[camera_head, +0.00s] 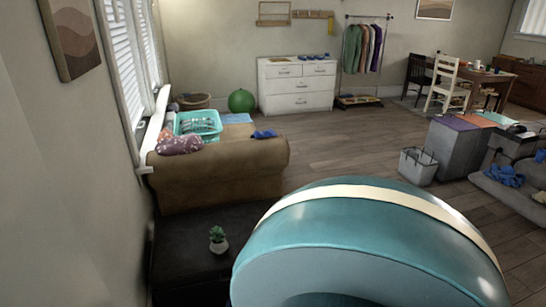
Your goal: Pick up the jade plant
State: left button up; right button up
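A big teal rounded shape with a cream stripe fills the bottom centre, just right of the plant. Neither of my grippers shows in this view.
The teal rounded thing (350,230) with a cream stripe blocks the view at the bottom centre and right. A brown sofa (225,168) with a teal basket (198,124) stands behind the dark table. The wall is close on the left. Open wooden floor (335,140) lies beyond.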

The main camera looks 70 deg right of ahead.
aim_at(218, 246)
jog(key=z, duration=1.7)
jog(key=i+j, duration=0.2)
jog(key=i, duration=0.15)
jog(key=i+j, duration=0.2)
jog(key=i, duration=0.15)
jog(key=i+j+z, duration=0.1)
jog(key=z, duration=0.3)
jog(key=i+j+z, duration=0.15)
jog(key=z, duration=0.25)
jog(key=i+j+z, duration=0.2)
jog(key=z, duration=0.7)
